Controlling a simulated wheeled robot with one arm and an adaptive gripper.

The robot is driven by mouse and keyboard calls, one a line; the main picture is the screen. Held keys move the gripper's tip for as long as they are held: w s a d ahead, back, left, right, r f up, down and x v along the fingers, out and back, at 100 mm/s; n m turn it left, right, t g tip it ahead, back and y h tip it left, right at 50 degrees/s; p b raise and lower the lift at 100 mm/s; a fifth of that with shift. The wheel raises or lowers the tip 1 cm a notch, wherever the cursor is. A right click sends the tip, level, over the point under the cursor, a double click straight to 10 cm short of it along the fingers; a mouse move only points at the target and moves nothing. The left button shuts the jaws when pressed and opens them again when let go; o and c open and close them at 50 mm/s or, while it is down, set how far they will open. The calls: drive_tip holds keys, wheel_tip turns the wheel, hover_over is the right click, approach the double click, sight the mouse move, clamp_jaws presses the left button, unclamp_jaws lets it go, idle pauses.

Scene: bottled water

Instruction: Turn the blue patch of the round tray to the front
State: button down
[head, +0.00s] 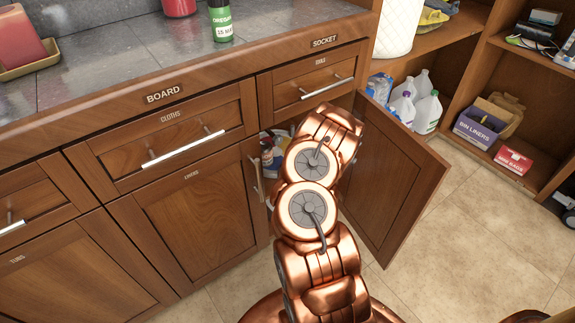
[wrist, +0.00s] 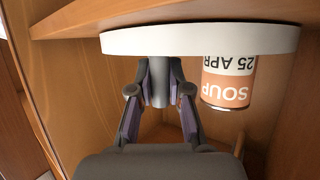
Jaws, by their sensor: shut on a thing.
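The wrist view is upside down, going by the can's lettering. I see no blue patch on the visible rim. In the head view my arm reaches into the open cupboard and my gripper is hidden.
The open cupboard door (head: 385,185) stands close to the right of my arm. Wooden cupboard walls (wrist: 75,75) surround the tray. The drawers (head: 165,145) above and beside are shut. Jugs (head: 427,112) and boxes (head: 480,122) sit on shelves at right.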

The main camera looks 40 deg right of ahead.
drive_tip(key=shift+r, duration=0.15)
drive_tip(key=c, duration=1.1)
unclamp_jaws()
drive_tip(key=shift+r, duration=4.95)
